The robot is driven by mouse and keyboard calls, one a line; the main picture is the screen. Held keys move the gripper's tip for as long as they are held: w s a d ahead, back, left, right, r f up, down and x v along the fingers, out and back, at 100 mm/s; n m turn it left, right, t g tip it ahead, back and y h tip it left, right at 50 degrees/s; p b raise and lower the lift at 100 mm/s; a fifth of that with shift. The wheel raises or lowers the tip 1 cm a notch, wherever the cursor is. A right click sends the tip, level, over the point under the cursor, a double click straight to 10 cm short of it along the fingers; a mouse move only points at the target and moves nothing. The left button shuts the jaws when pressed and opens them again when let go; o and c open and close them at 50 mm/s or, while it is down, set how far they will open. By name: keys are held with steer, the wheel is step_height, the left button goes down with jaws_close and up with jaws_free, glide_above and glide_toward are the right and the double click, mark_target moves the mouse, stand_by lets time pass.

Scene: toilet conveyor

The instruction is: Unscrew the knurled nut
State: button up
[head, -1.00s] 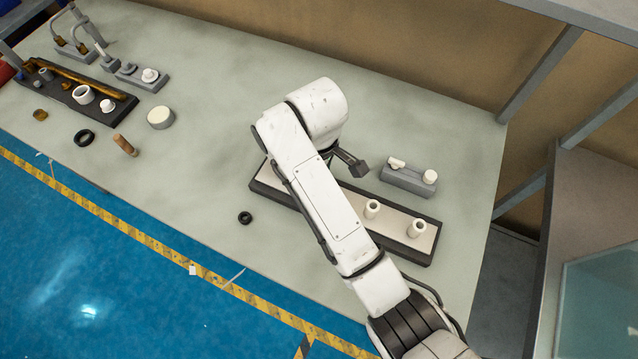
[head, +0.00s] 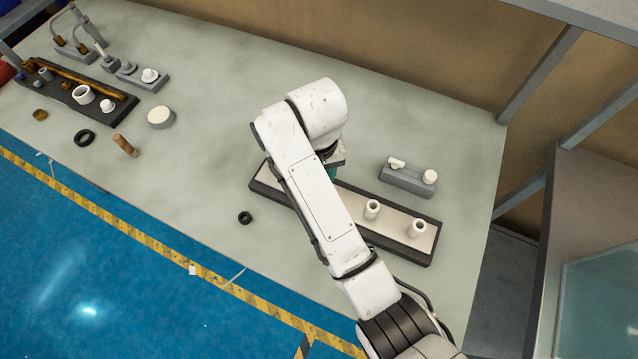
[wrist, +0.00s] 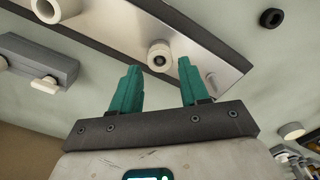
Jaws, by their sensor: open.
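My gripper (wrist: 160,65) is open, with two green fingers apart and nothing held between them. A white round fitting with a dark hole (wrist: 161,52) stands on the long plate beyond the fingertips, in line with the gap. I take it for the knurled nut, but no knurling can be made out. The long plate with a dark frame (head: 395,222) lies under my arm in the head view. That view hides this fitting behind my arm and shows only a bit of green finger (head: 332,172).
Two white hollow cylinders (head: 372,209) (head: 417,228) stand on the plate's right part. A grey block with white pieces (head: 407,181) is behind it. A black ring (head: 245,218) lies in front. Several fittings and a dark tray (head: 118,110) are at far left.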

steer(key=m, duration=0.7)
steer(key=shift+m, duration=0.4)
steer(key=m, duration=0.7)
steer(key=shift+f, duration=0.1)
steer(key=shift+f+b, duration=0.35)
steer(key=shift+f, duration=1.05)
